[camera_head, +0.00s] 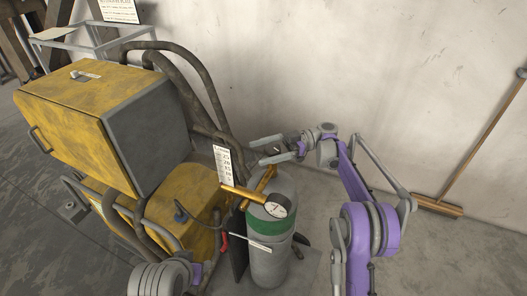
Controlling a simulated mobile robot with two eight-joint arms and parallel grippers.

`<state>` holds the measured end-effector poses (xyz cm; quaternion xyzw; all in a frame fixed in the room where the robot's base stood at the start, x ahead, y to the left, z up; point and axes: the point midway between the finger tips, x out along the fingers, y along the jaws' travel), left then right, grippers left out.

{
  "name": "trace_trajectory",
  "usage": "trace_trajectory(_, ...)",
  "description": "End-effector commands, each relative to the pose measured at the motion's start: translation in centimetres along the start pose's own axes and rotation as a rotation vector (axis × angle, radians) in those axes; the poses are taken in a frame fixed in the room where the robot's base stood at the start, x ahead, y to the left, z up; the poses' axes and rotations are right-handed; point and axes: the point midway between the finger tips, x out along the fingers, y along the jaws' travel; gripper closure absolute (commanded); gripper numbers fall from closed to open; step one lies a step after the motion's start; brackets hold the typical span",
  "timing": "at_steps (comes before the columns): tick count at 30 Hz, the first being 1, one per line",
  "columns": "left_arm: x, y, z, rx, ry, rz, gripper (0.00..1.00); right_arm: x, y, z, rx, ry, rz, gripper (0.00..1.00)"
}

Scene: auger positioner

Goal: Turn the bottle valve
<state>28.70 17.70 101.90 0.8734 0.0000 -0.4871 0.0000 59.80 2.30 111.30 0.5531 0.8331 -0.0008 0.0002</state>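The gas bottle (268,262) is a grey upright cylinder with a green band, standing at centre. The brass bottle valve (265,181) sits on its top. A brass regulator (243,194) with a round white gauge (277,206) is joined to the valve and points left. My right gripper (266,149) is above and behind the valve, close to the wall side. Its two fingers point left and are spread apart, with nothing between them. It appears clear of the valve. My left arm (163,279) shows only in part at the bottom; its gripper is not visible.
A yellow and grey machine (105,125) with thick dark hoses (195,95) stands left of the bottle. A white number scale (223,165) is behind the regulator. A broom (438,205) leans on the wall at right.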

Motion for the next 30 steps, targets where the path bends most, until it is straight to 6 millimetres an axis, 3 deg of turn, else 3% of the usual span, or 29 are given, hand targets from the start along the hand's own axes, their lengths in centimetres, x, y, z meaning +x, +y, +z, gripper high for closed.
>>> trace_trajectory(8, 0.0, 0.0, 0.0, 0.000, 0.000, 0.000, 0.50, 0.0, 0.0, -0.8, -0.001, 0.001, 0.001, 0.07)
trace_trajectory(21, 0.0, 0.0, 0.0, 0.000, 0.000, 0.000, 0.50, 0.0, 0.0, -8.4, -0.001, 0.000, 0.000, 0.07)
trace_trajectory(30, 0.0, 0.0, 0.0, 0.000, 0.000, 0.000, 0.50, 0.0, 0.0, -10.1, 0.000, 0.000, 0.000, 0.07)
